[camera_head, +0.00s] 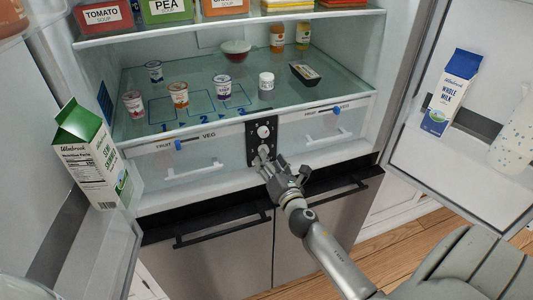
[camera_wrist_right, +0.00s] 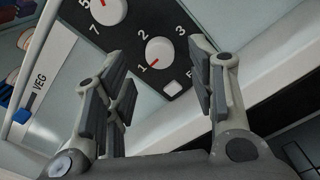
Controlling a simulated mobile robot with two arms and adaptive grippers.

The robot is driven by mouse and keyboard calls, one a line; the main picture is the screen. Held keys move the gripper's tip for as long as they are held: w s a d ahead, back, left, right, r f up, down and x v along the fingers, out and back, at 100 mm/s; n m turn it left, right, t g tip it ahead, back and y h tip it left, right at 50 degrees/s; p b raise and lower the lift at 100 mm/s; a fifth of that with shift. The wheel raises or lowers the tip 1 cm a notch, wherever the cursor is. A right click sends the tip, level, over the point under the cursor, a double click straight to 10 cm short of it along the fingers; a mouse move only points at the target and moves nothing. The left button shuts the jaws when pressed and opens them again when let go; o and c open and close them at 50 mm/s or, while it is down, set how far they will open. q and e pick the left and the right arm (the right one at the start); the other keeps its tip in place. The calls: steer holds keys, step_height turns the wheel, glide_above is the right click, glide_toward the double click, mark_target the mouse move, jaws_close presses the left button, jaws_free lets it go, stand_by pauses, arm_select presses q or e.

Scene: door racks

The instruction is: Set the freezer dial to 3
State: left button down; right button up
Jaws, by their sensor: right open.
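A dark control panel (camera_head: 251,146) between the fridge's two drawers carries two white dials. The lower dial (camera_wrist_right: 159,52) has the numbers 1, 2 and 3 around it, and its red mark points toward 1. It also shows just above my gripper in the head view (camera_head: 264,150). The upper dial (camera_wrist_right: 109,11) has 5 and 7 beside it and is cut off in the wrist view. My right gripper (camera_head: 271,167) is open and empty in front of the panel. In the wrist view its fingers (camera_wrist_right: 160,82) stand either side of the lower dial, apart from it. My left gripper is out of view.
Drawers with blue sliders (camera_head: 179,145) flank the panel. A glass shelf (camera_head: 205,73) with several small cups is above. Open doors with milk cartons (camera_head: 450,92) stand at both sides.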

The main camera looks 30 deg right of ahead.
steer(key=shift+x, duration=1.75)
steer(key=c, duration=1)
